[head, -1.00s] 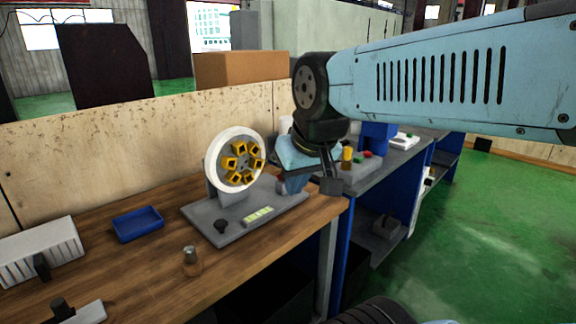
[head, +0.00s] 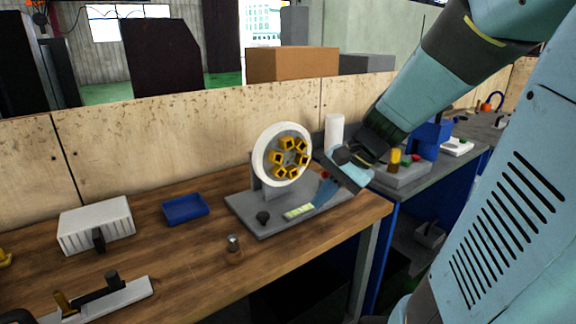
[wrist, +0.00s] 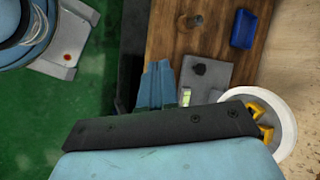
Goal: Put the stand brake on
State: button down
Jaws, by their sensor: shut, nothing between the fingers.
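The stand is a grey base plate (head: 262,228) on the wooden bench, carrying an upright white wheel (head: 268,150) with several yellow square sockets on its face. A black knob (head: 263,217) stands on the plate's front left, and a pale green marked strip (head: 299,212) lies on its front. A small red spot (head: 325,175) shows beside my gripper; I cannot tell which part is the brake. In the wrist view, my blue fingers (wrist: 158,88) are together beside the plate (wrist: 208,80); my wrist housing hides part of the stand.
A blue tray (head: 186,208), a white slotted box (head: 97,226) and a small metal-topped peg (head: 233,243) are on the bench to the left. A plywood panel (head: 110,160) rises behind. A second bench (head: 455,160) with blue parts is at right.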

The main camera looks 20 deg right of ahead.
jog(key=w+d+f+m+t+y, duration=0.4)
jog(key=w+d+m+t+y, duration=0.1)
jog(key=w+d+m, duration=0.5)
jog(key=w+d+f+m+t+h, duration=0.2)
jog(key=d+f+m+t, duration=0.1)
jog(key=d+m, duration=0.3)
jog(key=w+d+f+m+t+h, duration=0.1)
jog(key=d+f+m+t+h, duration=0.2)
jog(key=d, duration=0.8)
jog(key=m+t, duration=0.2)
jog(key=m, duration=0.2)
jog(key=shift+w+f+t+h, duration=0.3)
jog(key=shift+w+t, duration=0.1)
jog(key=shift+w+a, duration=0.1)
jog(key=shift+w, duration=0.05)
jog(key=r+x, duration=0.2)
jog(key=x, duration=1)
jog(key=shift+w+a+r, duration=0.15)
jog(key=shift+w+r, duration=0.2)
jog(key=shift+w, duration=0.05)
